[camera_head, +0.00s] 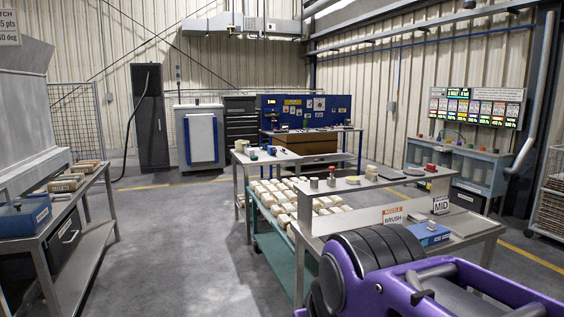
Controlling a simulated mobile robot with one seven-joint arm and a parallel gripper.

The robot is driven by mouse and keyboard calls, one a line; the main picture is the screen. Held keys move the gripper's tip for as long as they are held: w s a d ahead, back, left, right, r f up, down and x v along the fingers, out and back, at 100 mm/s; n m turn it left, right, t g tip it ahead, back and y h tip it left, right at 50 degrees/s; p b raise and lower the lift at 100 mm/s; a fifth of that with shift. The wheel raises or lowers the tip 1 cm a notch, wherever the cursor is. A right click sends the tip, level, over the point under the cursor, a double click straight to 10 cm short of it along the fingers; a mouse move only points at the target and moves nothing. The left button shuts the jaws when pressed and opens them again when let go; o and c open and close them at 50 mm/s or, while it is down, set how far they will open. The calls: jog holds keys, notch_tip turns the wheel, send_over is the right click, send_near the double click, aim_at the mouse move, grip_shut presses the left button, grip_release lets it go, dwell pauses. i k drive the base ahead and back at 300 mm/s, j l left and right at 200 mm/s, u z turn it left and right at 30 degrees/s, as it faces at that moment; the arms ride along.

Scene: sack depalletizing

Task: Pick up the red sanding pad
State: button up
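No red sanding pad can be made out for certain. A small red item (431,167) sits at the right end of the raised shelf on the near metal bench, too small to identify. Another small reddish item (447,140) is on top of the grey-blue cabinet at the right. Purple and dark parts of my own arm fill the lower right and hide part of the near bench. My gripper's fingers are not in this view.
The near bench (462,224) carries a blue case (428,234) and NOZZLE, BRUSH and MID signs. A green cart (276,248) holds rows of pale sacks. A left bench (84,185) holds blue and tan items. Grey floor (185,240) is clear between them.

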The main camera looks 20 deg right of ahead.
aim_at(431, 168)
jog(key=z, duration=1.45)
jog(key=i+l+z, duration=0.45)
jog(key=i+z, duration=0.45)
jog(key=i+l+z, duration=0.1)
jog(key=i+z, duration=0.4)
jog(key=i, duration=0.55)
jog(key=i+u, duration=0.1)
jog(key=i, duration=1.05)
jog(key=i+l, duration=0.2)
jog(key=i, duration=1)
jog(key=i+u, duration=0.35)
jog(key=i, duration=0.15)
jog(key=i+u, duration=0.4)
jog(key=i, duration=0.1)
